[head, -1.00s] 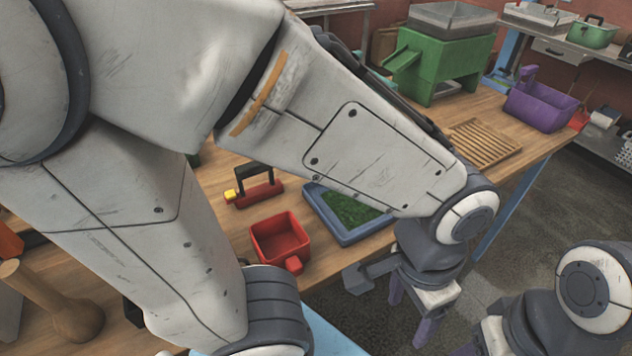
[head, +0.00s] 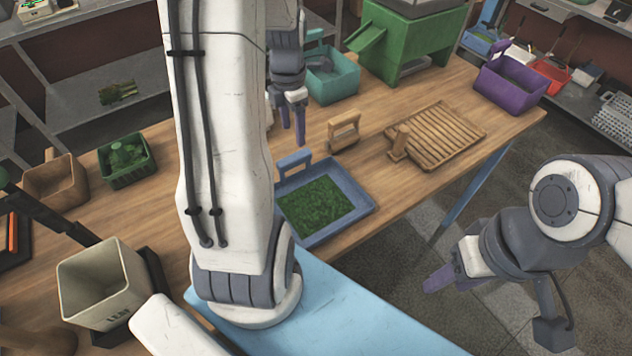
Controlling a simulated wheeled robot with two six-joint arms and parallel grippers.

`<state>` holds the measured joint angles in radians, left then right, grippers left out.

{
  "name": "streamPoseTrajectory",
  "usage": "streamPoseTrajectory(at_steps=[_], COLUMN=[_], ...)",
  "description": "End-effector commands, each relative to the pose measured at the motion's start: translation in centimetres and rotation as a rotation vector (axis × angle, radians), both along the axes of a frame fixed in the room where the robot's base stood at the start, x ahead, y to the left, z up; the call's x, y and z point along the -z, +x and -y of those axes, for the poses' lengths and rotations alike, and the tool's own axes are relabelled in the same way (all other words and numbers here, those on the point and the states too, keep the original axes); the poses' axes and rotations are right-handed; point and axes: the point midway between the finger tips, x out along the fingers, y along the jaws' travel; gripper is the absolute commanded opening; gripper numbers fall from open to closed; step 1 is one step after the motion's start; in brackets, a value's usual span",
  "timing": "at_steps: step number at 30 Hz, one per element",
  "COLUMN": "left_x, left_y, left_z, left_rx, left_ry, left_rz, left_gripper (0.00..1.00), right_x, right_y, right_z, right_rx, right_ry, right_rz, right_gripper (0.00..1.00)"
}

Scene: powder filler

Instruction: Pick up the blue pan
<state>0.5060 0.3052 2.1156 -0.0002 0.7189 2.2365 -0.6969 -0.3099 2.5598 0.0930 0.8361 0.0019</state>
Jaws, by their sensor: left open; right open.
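The blue pan (head: 364,206) is a shallow rectangular tray holding green leafy material, with a raised handle (head: 293,161) at its far left corner. It lies on the wooden table near the front edge. My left arm covers part of its left side. My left gripper (head: 292,122), with purple fingers, points down behind the pan and above its handle, apart from it and empty. It is open. My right gripper (head: 448,276) is off the table's front edge, right of and lower than the pan. It is open and nothing shows in it.
A wooden handled block (head: 344,131) and a slatted wooden rack (head: 445,135) lie right of the pan. Behind stand a teal bin (head: 334,80), a green machine (head: 408,50) and a purple bin (head: 512,90). A cream bin (head: 101,286) and green basket (head: 126,160) are left.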

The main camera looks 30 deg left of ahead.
Motion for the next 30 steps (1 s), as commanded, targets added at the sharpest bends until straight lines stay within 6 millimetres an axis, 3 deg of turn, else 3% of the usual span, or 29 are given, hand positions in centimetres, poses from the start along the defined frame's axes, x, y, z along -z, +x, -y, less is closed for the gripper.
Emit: streamPoseTrajectory(at_steps=[6,14,21,30], left_x=[3.4,5.4,8.8,10.0], left_y=[-0.1,-0.2,-0.6,-0.6], left_z=[0.2,0.2,0.0,-0.2], left_rx=[-0.007,-0.006,-0.006,-0.007], left_ry=[-0.004,-0.003,-0.004,-0.001], left_rz=[-0.007,-0.006,-0.007,-0.001], left_gripper=[0.7,0.7,0.7,0.7], right_x=[-0.6,-1.1,-2.4,-2.4], right_y=[0.0,0.0,0.0,0.0], right_z=[0.0,0.0,0.0,0.0], right_rx=[0.0,0.0,0.001,0.001], right_ry=[0.0,0.0,0.0,0.0], right_rz=[0.0,0.0,0.0,0.0], right_gripper=[0.5,0.5,0.5,0.5])
